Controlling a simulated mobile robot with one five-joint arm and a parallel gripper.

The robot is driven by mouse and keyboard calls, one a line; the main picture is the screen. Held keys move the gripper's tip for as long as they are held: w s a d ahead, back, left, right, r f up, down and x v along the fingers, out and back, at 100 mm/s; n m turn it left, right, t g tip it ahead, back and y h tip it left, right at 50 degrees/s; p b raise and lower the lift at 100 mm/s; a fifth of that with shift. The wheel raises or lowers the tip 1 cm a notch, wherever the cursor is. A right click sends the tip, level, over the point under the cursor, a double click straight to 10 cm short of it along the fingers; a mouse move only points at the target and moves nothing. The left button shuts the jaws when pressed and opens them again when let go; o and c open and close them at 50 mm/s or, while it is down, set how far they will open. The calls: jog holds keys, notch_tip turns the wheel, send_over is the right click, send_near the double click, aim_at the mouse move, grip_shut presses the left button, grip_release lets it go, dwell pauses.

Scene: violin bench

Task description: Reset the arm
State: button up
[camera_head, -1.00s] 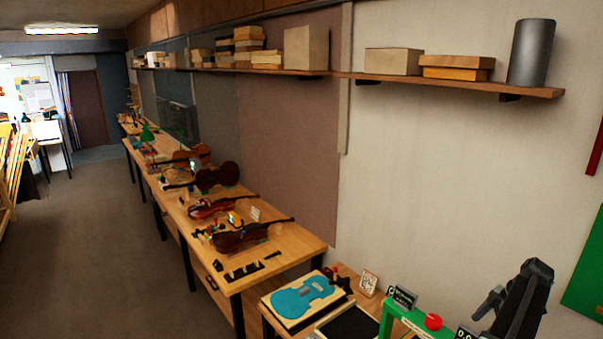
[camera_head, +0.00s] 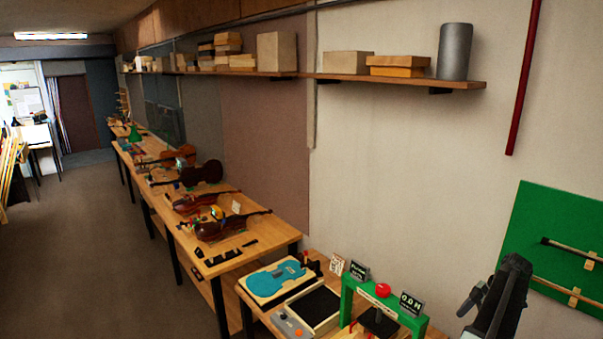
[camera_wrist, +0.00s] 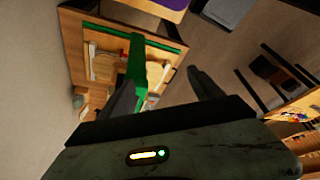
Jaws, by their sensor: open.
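My gripper (camera_wrist: 165,88) is open in the wrist view, its two dark fingers spread apart with nothing between them. Beyond the fingers the wrist view shows a wooden bench or case with green bars (camera_wrist: 137,60), at some distance. In the head view my dark arm (camera_head: 503,298) rises at the lower right, beside a green frame (camera_head: 405,316). Whether the arm touches anything there cannot be told; its lower part is cut off by the picture's edge.
The near bench holds a blue violin form (camera_head: 276,280), a dark tray (camera_head: 313,308) and the green frame with a red button. A long workbench (camera_head: 245,258) with several violins runs back along the wall. A green panel (camera_head: 560,225) hangs right. The floor (camera_head: 90,255) at left is clear.

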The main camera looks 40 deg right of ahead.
jog(key=w+a+f+m+g+b, duration=0.1)
jog(key=w+a+f+b, duration=0.35)
jog(key=w+a, duration=0.55)
jog(key=w+a+f+m+g+b, duration=0.1)
jog(key=w+a+f+b, duration=0.3)
jog(key=w+a, duration=0.55)
jog(key=w+a+f+m+g+b, duration=0.1)
jog(key=w+a+f+b, duration=0.3)
jog(key=w+a, duration=0.55)
jog(key=w+a+f+m+h+b, duration=0.1)
jog(key=a+f+b, duration=0.2)
jog(key=a, duration=1)
jog(key=w+a+f+m+h+b, duration=0.1)
jog(key=a+f+b, duration=0.3)
jog(key=a, duration=0.9)
jog(key=w+a+f+m+b, duration=0.2)
jog(key=a+f, duration=0.4)
jog(key=a, duration=0.7)
jog(key=shift+h+b, duration=0.4)
jog(key=shift+b, duration=0.45)
